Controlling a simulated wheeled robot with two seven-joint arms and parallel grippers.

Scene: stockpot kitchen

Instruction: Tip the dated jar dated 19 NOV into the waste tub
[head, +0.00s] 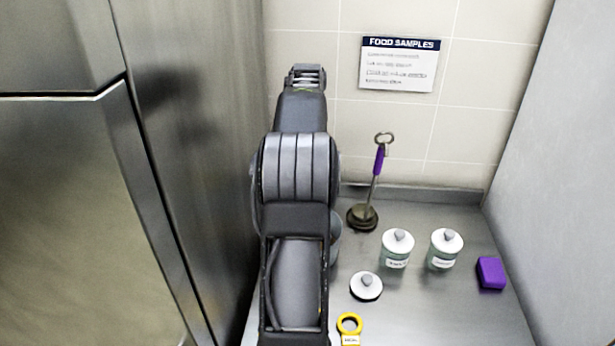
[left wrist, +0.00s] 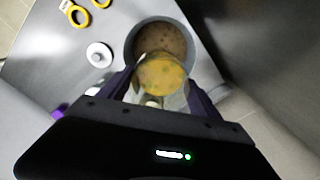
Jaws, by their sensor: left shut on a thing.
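My left gripper (left wrist: 158,92) is shut on an open glass jar (left wrist: 161,75) with yellow-orange contents, seen in the left wrist view. The jar is above or at the near rim of the round grey waste tub (left wrist: 132,47). The tub has brown contents inside. I cannot tell how far the jar is tilted, and no date on it can be read. In the head view my left arm hides the gripper, the jar and most of the tub (head: 336,238). A loose white lid (head: 366,286) lies on the counter; it also shows in the left wrist view (left wrist: 99,54).
Two lidded, labelled jars (head: 396,251) (head: 445,250) stand right of the tub. A purple-handled utensil (head: 377,163) stands behind them. A purple block (head: 490,273) lies at right, a yellow ring with a tag (head: 349,324) in front. A steel cabinet (head: 170,150) closes the left side.

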